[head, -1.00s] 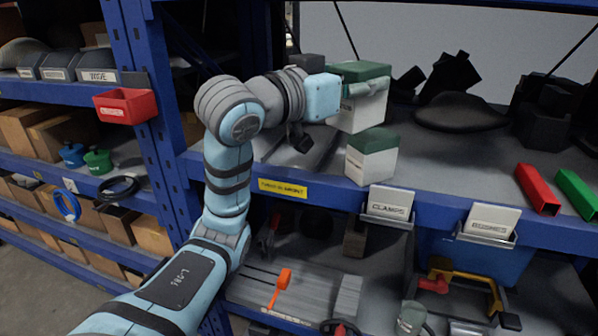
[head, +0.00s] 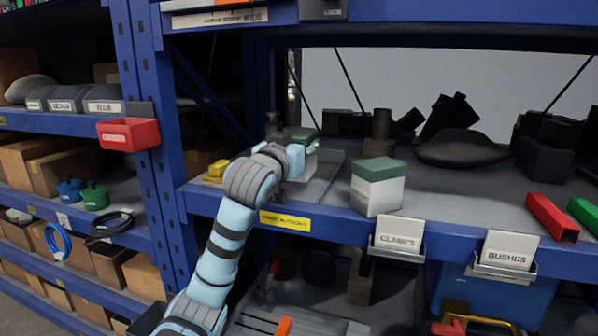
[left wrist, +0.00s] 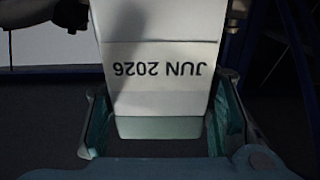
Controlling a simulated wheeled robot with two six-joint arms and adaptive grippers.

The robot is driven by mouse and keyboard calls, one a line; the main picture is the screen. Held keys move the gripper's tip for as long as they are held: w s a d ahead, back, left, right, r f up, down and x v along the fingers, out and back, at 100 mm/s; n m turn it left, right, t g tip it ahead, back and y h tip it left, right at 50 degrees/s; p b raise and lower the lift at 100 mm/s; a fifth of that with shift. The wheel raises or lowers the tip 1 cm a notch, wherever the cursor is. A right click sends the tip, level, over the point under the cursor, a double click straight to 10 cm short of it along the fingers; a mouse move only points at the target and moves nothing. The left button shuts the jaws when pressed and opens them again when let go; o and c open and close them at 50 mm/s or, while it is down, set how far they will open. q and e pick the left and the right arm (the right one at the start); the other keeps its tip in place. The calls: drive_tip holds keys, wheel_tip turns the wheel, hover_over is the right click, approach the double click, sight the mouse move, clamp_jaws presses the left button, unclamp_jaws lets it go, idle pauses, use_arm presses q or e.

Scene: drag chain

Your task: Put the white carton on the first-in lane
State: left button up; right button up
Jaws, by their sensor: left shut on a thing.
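The white carton (left wrist: 158,68) with a green end fills the upper middle of the left wrist view, printed "JUN 2026", upside down there. My left gripper (left wrist: 162,125) has a finger on each side of it and is shut on it. In the head view my left gripper (head: 294,160) and the carton's green top (head: 303,135) are at the left of the shelf, over or in a grey lane (head: 326,178); I cannot tell whether the carton touches it. A yellow label (head: 285,221), apparently "first in, first out", is on the shelf edge below. My right gripper is not in view.
A second white carton with green top (head: 378,186) stands on the shelf to the right. Dark objects (head: 455,135) stand behind it. A yellow object (head: 218,169) lies left of my gripper. A blue upright (head: 140,120) borders the left, with a red bin (head: 129,134) on it.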

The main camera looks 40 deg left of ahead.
use_arm(q)
wheel_tip(320, 180, down, 3)
drive_tip(key=shift+f+b, duration=0.15)
drive_tip(key=shift+b, duration=0.2)
drive_tip(key=shift+f, duration=0.15)
drive_tip(key=o, duration=1.3)
drive_tip(key=b+v, duration=0.1)
drive_tip(key=v, duration=1.1)
